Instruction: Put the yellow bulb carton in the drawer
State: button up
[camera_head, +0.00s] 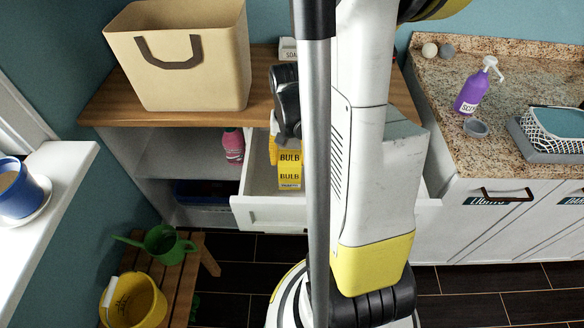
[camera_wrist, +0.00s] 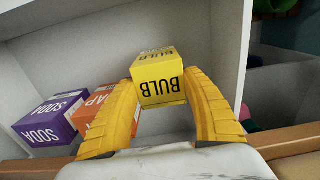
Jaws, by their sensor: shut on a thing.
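The yellow bulb carton (camera_head: 290,170) is held upright within the outline of the open white drawer (camera_head: 262,213) in the head view. My gripper (camera_wrist: 162,84) is shut on the carton, one yellow finger on each side of it, in the wrist view; the carton's black BULB lettering (camera_wrist: 165,88) appears upside down there. In the head view my arm hides the right part of the drawer, and my gripper shows only partly. I cannot tell whether the carton touches the drawer floor.
A purple soda box (camera_wrist: 48,122) and an orange soap box (camera_wrist: 94,112) stand left of my fingers. A beige basket (camera_head: 185,60) sits on the wooden top (camera_head: 115,105). A pink bottle (camera_head: 233,146) stands on the shelf. A slatted bench (camera_head: 188,270) stands at lower left.

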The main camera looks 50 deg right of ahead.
jog(key=shift+f+b, duration=0.5)
jog(key=shift+f, duration=0.95)
jog(key=shift+f, duration=0.15)
jog(key=o, duration=1.1)
notch_tip(320, 180, up, 12)
jog(key=p, duration=0.5)
jog(key=shift+r, duration=0.25)
jog(key=a+r+n+t, duration=0.2)
jog(key=a+r+n, duration=0.1)
jog(key=a, duration=0.4)
jog(key=a+r+n+t, duration=0.2)
jog(key=a+r+n, duration=0.1)
jog(key=a+r, duration=0.2)
jog(key=a+r+n+t, duration=0.3)
jog(key=a+r+n, duration=0.1)
jog(key=a, duration=0.5)
jog(key=shift+w+a, duration=0.4)
